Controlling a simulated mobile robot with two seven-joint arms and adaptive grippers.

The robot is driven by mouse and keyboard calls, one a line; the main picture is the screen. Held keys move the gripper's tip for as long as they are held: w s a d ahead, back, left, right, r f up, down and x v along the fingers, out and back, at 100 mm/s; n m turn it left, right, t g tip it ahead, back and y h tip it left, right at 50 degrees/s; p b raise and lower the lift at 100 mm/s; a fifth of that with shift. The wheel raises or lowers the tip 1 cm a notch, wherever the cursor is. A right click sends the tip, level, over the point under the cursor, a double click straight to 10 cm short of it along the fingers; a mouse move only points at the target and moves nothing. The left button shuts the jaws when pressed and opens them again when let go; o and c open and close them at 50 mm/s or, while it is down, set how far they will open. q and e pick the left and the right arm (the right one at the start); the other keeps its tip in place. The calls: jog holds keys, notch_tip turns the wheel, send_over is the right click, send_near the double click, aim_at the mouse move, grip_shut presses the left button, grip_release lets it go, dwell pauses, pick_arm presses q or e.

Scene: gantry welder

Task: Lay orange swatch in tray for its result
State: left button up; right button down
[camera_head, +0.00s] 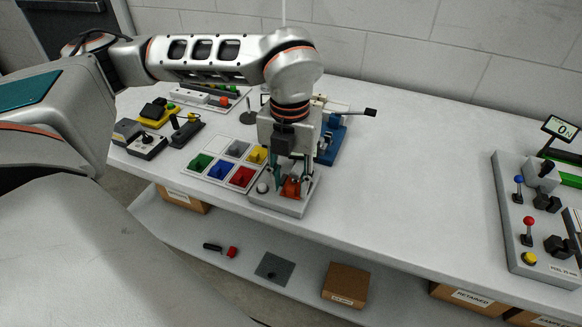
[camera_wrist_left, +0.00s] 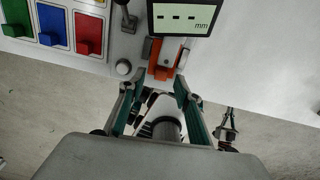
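The orange swatch (camera_head: 291,187) appears to sit on a grey gauge station (camera_head: 290,208) at the front edge of the bench. In the left wrist view the orange piece (camera_wrist_left: 163,64) is below a display showing dashes and "mm". My left gripper (camera_head: 291,172) reaches down over it. Its green-sided fingers (camera_wrist_left: 158,82) stand apart, one on each side of the orange piece's near end; contact cannot be made out. A sectioned tray (camera_head: 221,180) with green, blue, red and yellow pieces lies left of the station.
Control boxes (camera_head: 147,143) stand at the bench's left. A blue fixture (camera_head: 333,140) is behind the gripper. A grey lever panel (camera_head: 515,225) is at the right. Cardboard boxes, one labelled "RETAINED" (camera_head: 470,298), are below. The bench between station and panel is clear.

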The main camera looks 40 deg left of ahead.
pick_arm(q)
jog(key=shift+f, duration=0.85)
jog(key=shift+c, duration=0.8)
grip_shut()
pick_arm(e)
jog(key=shift+w+d+r, duration=0.2)
jog(key=shift+w+r, duration=0.1)
jog(key=shift+w, duration=0.3)
pick_arm(q)
jog(key=shift+s, duration=0.15)
pick_arm(e)
jog(key=shift+s, duration=0.1)
